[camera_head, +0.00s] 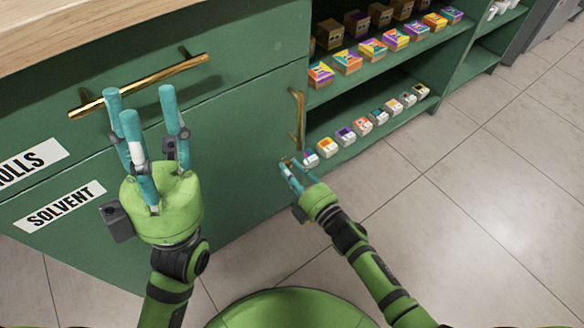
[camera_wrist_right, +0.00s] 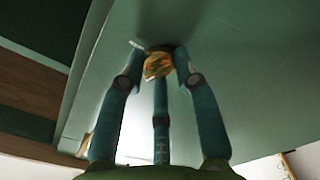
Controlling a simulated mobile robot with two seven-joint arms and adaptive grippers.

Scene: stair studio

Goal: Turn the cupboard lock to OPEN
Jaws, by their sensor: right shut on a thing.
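The cupboard lock shows as a small brass knob (camera_wrist_right: 158,66) on the green cupboard door (camera_head: 235,145). My right gripper (camera_head: 288,166) is at the door's lower right area, below the vertical brass handle (camera_head: 298,118). In the right wrist view its teal fingers are closed around the knob and touch it. The fingers cover most of the knob, and no OPEN mark or pointer can be read. My left gripper (camera_head: 138,103) is open and empty, its fingers spread in front of the upper drawer and apart from it.
A long brass drawer handle (camera_head: 140,87) is behind my left gripper. Open shelves (camera_head: 345,95) with several small boxes stand to the right. The tiled floor (camera_head: 480,190) is clear.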

